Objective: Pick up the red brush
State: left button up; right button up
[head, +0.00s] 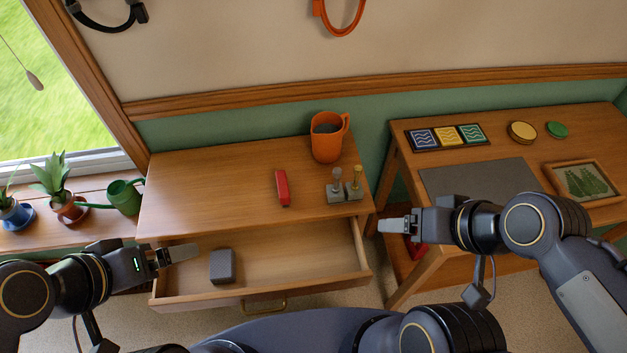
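A slim red object (282,188), which looks like the red brush, lies on the wooden cabinet top (215,185), its long side running front to back. Its bristles cannot be made out. My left gripper (184,252) is over the left part of the open drawer, below and left of the red object, apart from it. My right gripper (392,225) is right of the cabinet, in front of the gap beside the desk, also apart from it. Both grippers look empty; their finger gaps cannot be made out. Another red item (414,249) shows partly behind my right gripper.
The drawer (300,269) is pulled open and holds a dark grey block (222,266). An orange mug (326,143) and a grey stand with two upright pieces (345,191) are right of the red object. A desk (470,160) stands at right, plants at left.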

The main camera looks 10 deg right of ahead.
aim_at(281, 175)
jog(key=i+j+z, duration=0.1)
jog(key=j+z, duration=0.2)
jog(key=j, duration=0.65)
jog(key=j+z, duration=0.35)
jog(key=j, duration=0.65)
